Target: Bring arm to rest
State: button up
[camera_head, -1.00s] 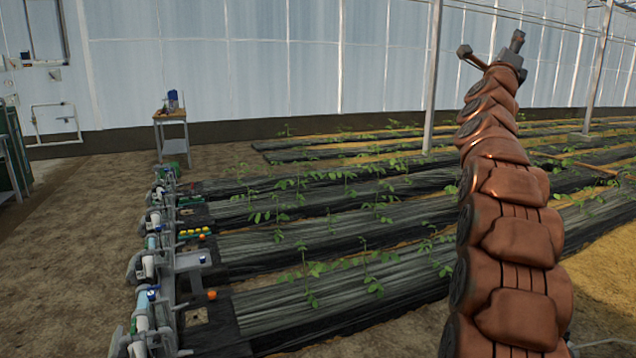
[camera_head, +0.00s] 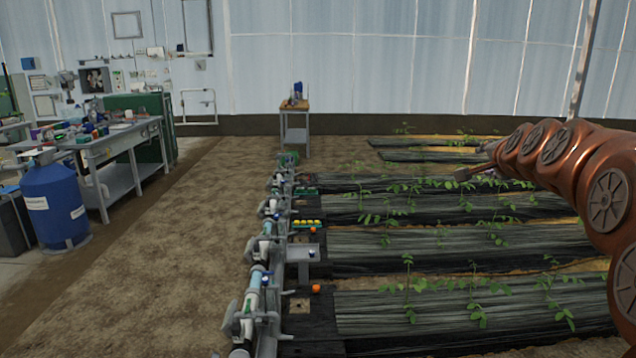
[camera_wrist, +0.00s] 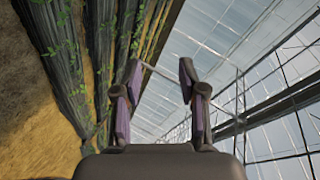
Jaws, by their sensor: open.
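My copper-coloured segmented arm (camera_head: 575,160) reaches in from the right edge of the head view and bends to the left over the plant rows. In the wrist view my gripper (camera_wrist: 160,85) shows two dark fingers with purple pads, spread apart. Nothing is between them. Beyond the fingers the wrist view shows plant rows on the left and the glazed wall on the right, both tilted.
A pipe manifold (camera_head: 262,270) runs along the bed ends. Black-covered beds (camera_head: 450,247) with seedlings fill the right. A small table (camera_head: 294,107) stands at the back. A workbench (camera_head: 125,140) and a blue tank (camera_head: 55,205) stand left. Bare soil (camera_head: 160,240) left of the manifold is clear.

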jog(key=s+a+f+n+g+y+p, duration=0.2)
jog(key=s+a+f+n+g+p, duration=0.15)
jog(key=s+a+f, duration=0.4)
jog(key=s+a+f+n+g+y+p, duration=0.25)
jog(key=s+a+f+n+g, duration=0.2)
jog(key=s+a, duration=0.55)
jog(key=s+a+f+n+g+h+p, duration=0.1)
jog(key=s+f+n+g+p, duration=0.2)
jog(key=s, duration=1.2)
jog(key=s+a+f+n+g+p, duration=0.1)
jog(key=s+f+n+g+p, duration=0.2)
jog(key=s, duration=1.1)
jog(key=shift+s+n+g+h, duration=0.4)
jog(key=shift+n+g, duration=0.1)
jog(key=shift+g, duration=0.4)
jog(key=shift+d, duration=0.15)
